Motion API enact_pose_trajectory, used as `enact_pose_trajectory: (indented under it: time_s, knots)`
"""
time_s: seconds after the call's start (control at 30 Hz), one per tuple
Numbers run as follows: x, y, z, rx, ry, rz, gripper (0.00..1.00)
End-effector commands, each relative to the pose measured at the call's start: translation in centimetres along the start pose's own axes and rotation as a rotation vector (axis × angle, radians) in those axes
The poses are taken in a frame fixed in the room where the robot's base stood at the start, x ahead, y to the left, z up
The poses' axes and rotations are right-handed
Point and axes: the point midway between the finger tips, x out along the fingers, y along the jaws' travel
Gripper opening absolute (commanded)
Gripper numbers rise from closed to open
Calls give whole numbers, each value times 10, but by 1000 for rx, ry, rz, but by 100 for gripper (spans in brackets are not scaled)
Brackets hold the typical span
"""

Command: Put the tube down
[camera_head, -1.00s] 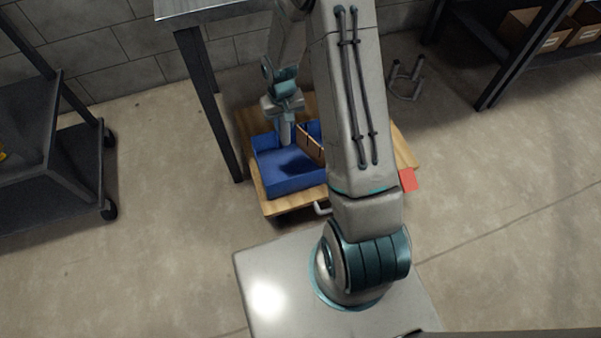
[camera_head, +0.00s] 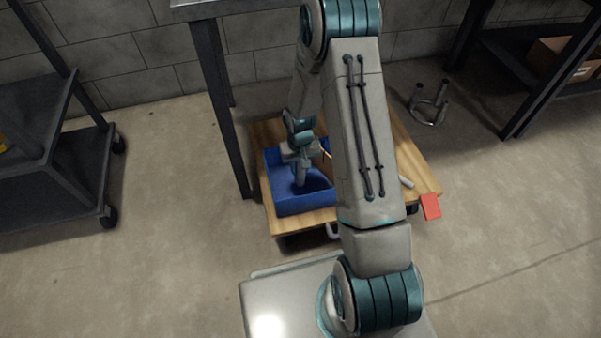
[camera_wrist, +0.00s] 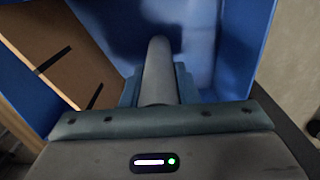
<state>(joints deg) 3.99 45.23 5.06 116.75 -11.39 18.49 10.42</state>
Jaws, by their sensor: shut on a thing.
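My gripper (camera_head: 300,168) is inside the blue bin (camera_head: 287,207), which stands on a wooden platform. The gripper is shut on a grey tube (camera_wrist: 158,72), seen end-on and lengthwise between the jaws in the wrist view. The tube points away from the wrist toward the bin's floor. In the wrist view the bin's blue wall (camera_wrist: 250,45) rises close on the right. Whether the tube's far end touches the bin floor cannot be told. In the head view the tube is small and hard to separate from the gripper.
A dark table leg (camera_head: 222,110) stands close left of the bin. A dark cart (camera_head: 60,165) is farther left.

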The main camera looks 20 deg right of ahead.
Motion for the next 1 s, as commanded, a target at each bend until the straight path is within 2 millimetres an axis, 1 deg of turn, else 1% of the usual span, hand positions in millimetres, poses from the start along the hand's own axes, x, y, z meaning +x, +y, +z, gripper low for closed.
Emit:
enact_pose_trajectory:
  time_s: [0.03, 0.13, 0.4, 0.53, 0.57, 0.6, 0.63, 0.87, 1.0]
  knots:
    - [12, 0, 0, 0, -2, 0, 1]
    - [25, 0, 0, 1, -1, 0, 1]
    - [25, 0, 0, 0, 0, 0, 1]
    - [29, 0, 0, 0, 0, 0, 1]
    - [28, 0, 0, 0, 0, 0, 36]
    - [28, 0, 0, 0, 0, 0, 47]
    - [28, 0, 0, 0, 0, 0, 49]
    - [27, 0, 0, 0, 0, 0, 49]
    - [20, 0, 0, 0, 1, 0, 49]
